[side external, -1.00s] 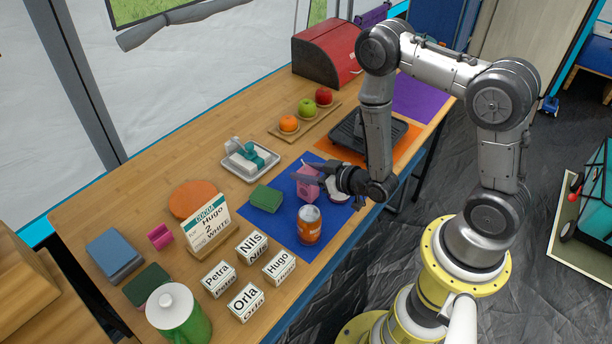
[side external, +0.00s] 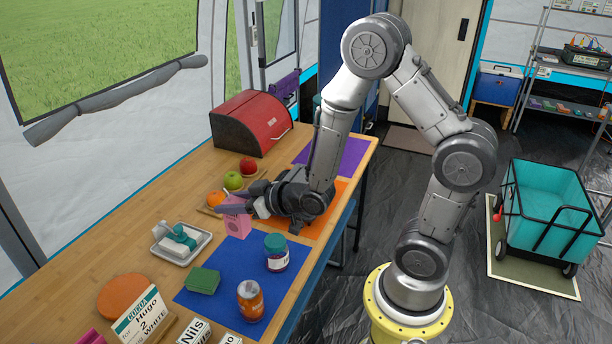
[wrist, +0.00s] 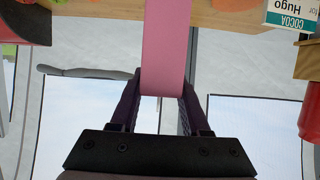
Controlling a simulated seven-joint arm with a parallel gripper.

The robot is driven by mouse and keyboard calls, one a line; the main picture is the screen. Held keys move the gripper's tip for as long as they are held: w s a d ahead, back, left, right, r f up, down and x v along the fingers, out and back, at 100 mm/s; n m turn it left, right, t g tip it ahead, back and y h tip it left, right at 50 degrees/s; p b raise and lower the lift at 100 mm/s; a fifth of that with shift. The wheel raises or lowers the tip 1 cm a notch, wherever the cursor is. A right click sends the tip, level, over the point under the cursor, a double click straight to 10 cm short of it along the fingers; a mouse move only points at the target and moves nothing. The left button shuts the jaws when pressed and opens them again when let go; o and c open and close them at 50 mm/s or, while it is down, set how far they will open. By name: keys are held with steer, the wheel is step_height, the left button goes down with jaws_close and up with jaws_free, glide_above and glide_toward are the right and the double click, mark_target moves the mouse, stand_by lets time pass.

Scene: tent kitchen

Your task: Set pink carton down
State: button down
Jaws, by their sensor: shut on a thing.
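The pink carton (side external: 236,222) is held in my gripper (side external: 243,203), near the far-left corner of the blue mat (side external: 215,263) and next to the orange fruit. My gripper is shut on it from the right. The wrist view also shows the pink carton (wrist: 166,45) between the two dark fingers (wrist: 160,108). The carton looks about upright in the side view. I cannot tell whether its base touches the table or hangs above it.
A butter dish (side external: 180,240) is to the left. Fruits (side external: 233,181) and a red bread box (side external: 252,122) are behind. The purple mat (side external: 335,153) looks clear.

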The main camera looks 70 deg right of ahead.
step_height(320, 180, up, 3)
steer(key=shift+r, duration=0.1)
steer(key=w+d+m+g+h, duration=0.25)
steer(key=d+m+h, duration=0.55)
steer(key=d, duration=1.7)
steer(key=s+d+m+g+h, duration=0.25)
steer(key=s+d, duration=0.25)
steer(key=d, duration=0.4)
steer(key=s+d+m+g+h, duration=0.2)
steer(key=s+d+m+g, duration=0.15)
steer(key=d, duration=0.55)
steer(key=shift+w+d+f, duration=1.25)
steer(key=shift+d+f, duration=0.7)
steer(key=shift+f, duration=1.1)
steer(key=shift+w+d+f, duration=1.3)
steer(key=shift+d+f, duration=0.7)
steer(key=shift+f, duration=1)
steer(key=shift+w+d+f, duration=1.25)
steer(key=shift+d+f, duration=0.7)
steer(key=shift+f, duration=1.1)
steer(key=shift+f, duration=0.2)
